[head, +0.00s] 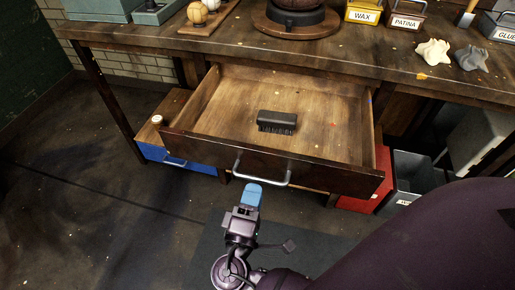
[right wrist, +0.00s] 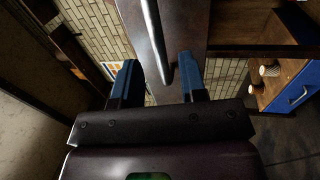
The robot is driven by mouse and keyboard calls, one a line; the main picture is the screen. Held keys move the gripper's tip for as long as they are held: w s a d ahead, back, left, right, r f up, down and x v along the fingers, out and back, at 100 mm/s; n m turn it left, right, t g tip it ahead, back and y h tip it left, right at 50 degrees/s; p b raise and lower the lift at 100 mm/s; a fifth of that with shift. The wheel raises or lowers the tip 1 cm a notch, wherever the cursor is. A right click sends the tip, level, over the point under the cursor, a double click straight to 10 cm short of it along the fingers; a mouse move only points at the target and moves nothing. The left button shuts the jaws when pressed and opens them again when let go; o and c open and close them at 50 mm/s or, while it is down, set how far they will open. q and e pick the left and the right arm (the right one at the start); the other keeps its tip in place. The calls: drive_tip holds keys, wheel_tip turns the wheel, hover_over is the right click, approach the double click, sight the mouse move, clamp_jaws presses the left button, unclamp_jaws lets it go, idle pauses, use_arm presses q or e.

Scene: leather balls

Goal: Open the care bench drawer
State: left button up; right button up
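The care bench drawer (head: 320,150) is pulled well out from under the bench top, and its wooden inside shows. A black brush (head: 277,121) lies in it. The drawer's silver bar handle (head: 262,178) is on the dark front panel. My right gripper (head: 252,194) is just in front of the handle's left part. In the right wrist view its two blue fingers (right wrist: 158,82) are apart. The handle (right wrist: 157,40) runs down toward the gap between them, and the fingers are not closed on it. My left gripper is not in view.
The bench top (head: 330,55) holds balls, a WAX box (head: 363,14), a PATINA box (head: 406,20) and pale lumps. A blue-fronted drawer unit (head: 180,158) stands below left. A red box (head: 372,190) and grey bin (head: 415,175) stand below right. Floor at left is clear.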

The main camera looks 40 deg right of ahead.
drive_tip(key=v, duration=0.6)
drive_tip(key=shift+s+a, duration=0.15)
drive_tip(key=shift+a, duration=0.1)
